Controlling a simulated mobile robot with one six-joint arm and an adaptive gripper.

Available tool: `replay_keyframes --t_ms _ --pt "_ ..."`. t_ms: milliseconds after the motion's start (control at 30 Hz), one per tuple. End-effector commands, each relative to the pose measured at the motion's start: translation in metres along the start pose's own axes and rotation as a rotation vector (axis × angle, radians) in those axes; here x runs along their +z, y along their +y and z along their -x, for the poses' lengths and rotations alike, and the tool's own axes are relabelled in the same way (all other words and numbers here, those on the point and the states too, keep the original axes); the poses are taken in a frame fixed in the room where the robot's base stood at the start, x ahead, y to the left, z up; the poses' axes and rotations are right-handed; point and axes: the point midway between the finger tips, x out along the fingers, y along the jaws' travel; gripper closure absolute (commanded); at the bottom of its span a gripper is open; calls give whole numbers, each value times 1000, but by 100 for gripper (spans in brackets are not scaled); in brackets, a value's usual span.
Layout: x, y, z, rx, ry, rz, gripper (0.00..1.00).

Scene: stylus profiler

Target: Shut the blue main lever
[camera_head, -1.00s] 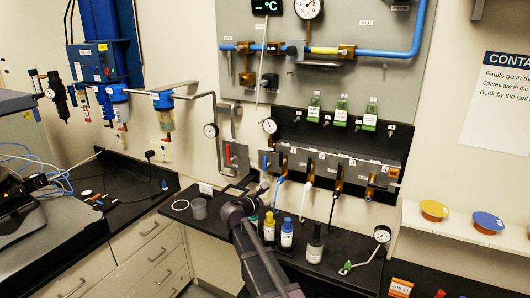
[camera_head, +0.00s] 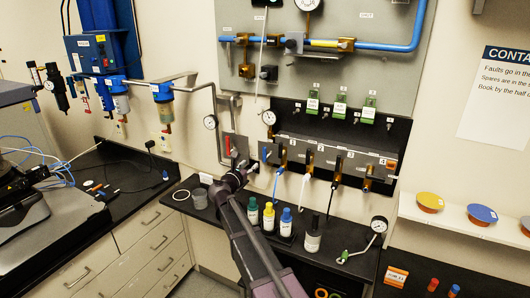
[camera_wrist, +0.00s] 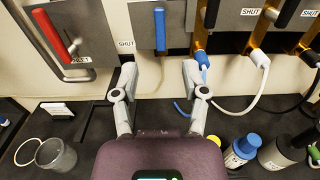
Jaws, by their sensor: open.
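The blue lever (camera_wrist: 160,30) hangs straight down on a grey panel in the wrist view, with a SHUT label (camera_wrist: 125,44) to the lower left of it. It also shows small on the manifold front in the head view (camera_head: 265,155). My gripper (camera_wrist: 159,78) is open and empty. Its two fingers point toward the panel, and the lever's lower end lies between them in the picture. I cannot tell how far the fingertips are from the lever. In the head view my gripper (camera_head: 240,163) is just left of the manifold.
A red lever (camera_wrist: 52,33) is on a separate panel to the left. A blue hose connector (camera_wrist: 201,60) and a white one (camera_wrist: 260,58) hang to the right. Bottles (camera_head: 286,222) and a grey cup (camera_head: 199,198) stand on the black bench below.

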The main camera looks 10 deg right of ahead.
Motion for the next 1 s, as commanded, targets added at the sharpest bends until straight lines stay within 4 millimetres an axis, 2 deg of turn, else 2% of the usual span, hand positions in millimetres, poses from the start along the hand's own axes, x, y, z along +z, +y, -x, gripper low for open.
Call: replay_keyframes --t_ms 267,700,1000 --pt "0 1 -31 -1 0 -1 43" --pt "0 2 -98 0 1 -1 43" --pt "0 1 -127 1 1 -1 43"
